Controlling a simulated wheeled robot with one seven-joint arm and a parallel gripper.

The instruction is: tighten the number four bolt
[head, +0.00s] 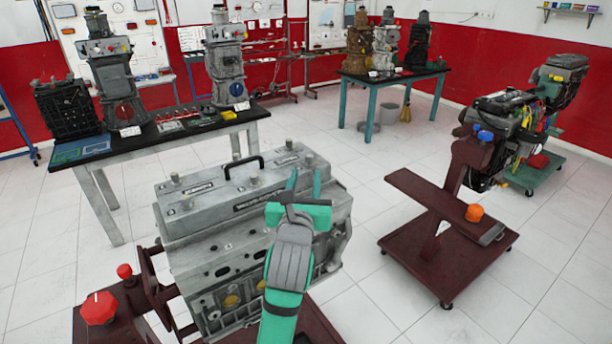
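A grey engine block (215,255) with a lighter grey cover (215,205) stands in front of me. Several bolts stick up from the cover: one at its back left (175,178), one at its front left (186,204), one near the middle (253,180) and one at its back right (289,145). I cannot read any bolt numbers, so I cannot tell which is number four. My green gripper (304,177) is over the cover's right end, its two fingers apart with nothing seen between them. My gripper and arm hide part of the cover's right front.
A black handle (243,166) arches over the cover. A red knob (99,308) is at the stand's lower left. A maroon engine stand (440,250) is to the right. A black-topped table (150,148) with engine models stands behind. The tiled floor between is open.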

